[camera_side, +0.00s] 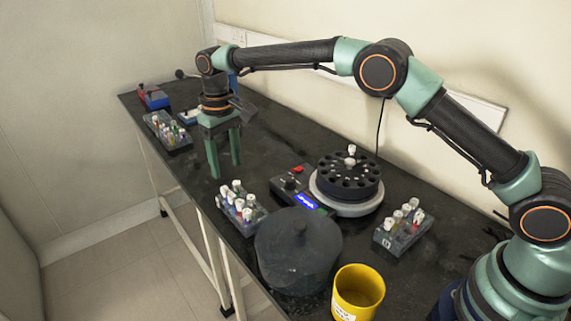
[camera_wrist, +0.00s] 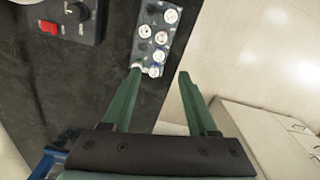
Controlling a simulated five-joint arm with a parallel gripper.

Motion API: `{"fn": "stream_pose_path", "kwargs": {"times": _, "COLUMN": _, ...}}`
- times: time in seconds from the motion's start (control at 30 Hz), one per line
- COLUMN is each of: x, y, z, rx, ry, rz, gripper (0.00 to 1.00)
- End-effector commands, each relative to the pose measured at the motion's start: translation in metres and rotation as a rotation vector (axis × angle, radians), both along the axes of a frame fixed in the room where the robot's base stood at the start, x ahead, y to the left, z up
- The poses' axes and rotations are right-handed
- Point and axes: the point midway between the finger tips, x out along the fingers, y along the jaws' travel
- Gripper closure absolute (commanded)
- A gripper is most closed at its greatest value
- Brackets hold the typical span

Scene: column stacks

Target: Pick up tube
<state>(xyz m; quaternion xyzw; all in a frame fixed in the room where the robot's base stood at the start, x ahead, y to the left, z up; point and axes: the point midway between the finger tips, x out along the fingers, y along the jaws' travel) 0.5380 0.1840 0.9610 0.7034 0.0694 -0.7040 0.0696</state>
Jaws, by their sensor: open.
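Several white-capped tubes (camera_side: 247,214) stand in a small grey rack (camera_side: 257,224) near the table's front edge. In the wrist view the tubes (camera_wrist: 162,38) show from above as round white caps in the rack (camera_wrist: 178,42), at the top centre. My gripper (camera_side: 225,170) is open with green fingers pointing down, left of and behind this rack in the side view. In the wrist view its fingertips (camera_wrist: 160,73) spread around the rack's near end, with nothing held between them. Whether a finger touches a tube or the rack, I cannot tell.
A control box (camera_side: 300,187) with a red button and a black rotor (camera_side: 349,178) with tubes stand right of the rack. A further rack (camera_side: 170,132) stands at far left.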

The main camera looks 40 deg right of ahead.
Motion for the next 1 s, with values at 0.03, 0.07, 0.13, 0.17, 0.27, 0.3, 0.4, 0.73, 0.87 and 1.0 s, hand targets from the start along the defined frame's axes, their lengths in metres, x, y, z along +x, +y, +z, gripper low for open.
{"fn": "stream_pose_path", "kwargs": {"times": 0.03, "x": -0.001, "y": 0.0, "z": -0.01, "rx": -0.002, "ry": 0.004, "rz": 0.0, "gripper": 0.41}}
{"fn": "stream_pose_path", "kwargs": {"times": 0.07, "x": -0.001, "y": 0.0, "z": -0.015, "rx": -0.002, "ry": 0.004, "rz": 0.0, "gripper": 0.41}}
{"fn": "stream_pose_path", "kwargs": {"times": 0.13, "x": -0.001, "y": -0.001, "z": -0.026, "rx": -0.001, "ry": 0.003, "rz": 0.0, "gripper": 0.41}}
{"fn": "stream_pose_path", "kwargs": {"times": 0.17, "x": -0.001, "y": -0.001, "z": -0.03, "rx": -0.002, "ry": 0.004, "rz": 0.0, "gripper": 0.41}}
{"fn": "stream_pose_path", "kwargs": {"times": 0.27, "x": 0.0, "y": -0.001, "z": -0.039, "rx": 0.0, "ry": 0.001, "rz": 0.0, "gripper": 0.41}}
{"fn": "stream_pose_path", "kwargs": {"times": 0.3, "x": 0.0, "y": -0.001, "z": -0.041, "rx": 0.0, "ry": 0.001, "rz": 0.0, "gripper": 0.41}}
{"fn": "stream_pose_path", "kwargs": {"times": 0.4, "x": -0.001, "y": -0.001, "z": -0.047, "rx": 0.0, "ry": 0.0, "rz": 0.0, "gripper": 0.41}}
{"fn": "stream_pose_path", "kwargs": {"times": 0.73, "x": -0.003, "y": -0.003, "z": -0.089, "rx": 0.0, "ry": 0.001, "rz": 0.0, "gripper": 0.41}}
{"fn": "stream_pose_path", "kwargs": {"times": 0.87, "x": -0.003, "y": -0.003, "z": -0.095, "rx": 0.0, "ry": 0.0, "rz": 0.0, "gripper": 0.41}}
{"fn": "stream_pose_path", "kwargs": {"times": 1.0, "x": -0.003, "y": -0.003, "z": -0.094, "rx": 0.0, "ry": -0.001, "rz": 0.0, "gripper": 0.41}}
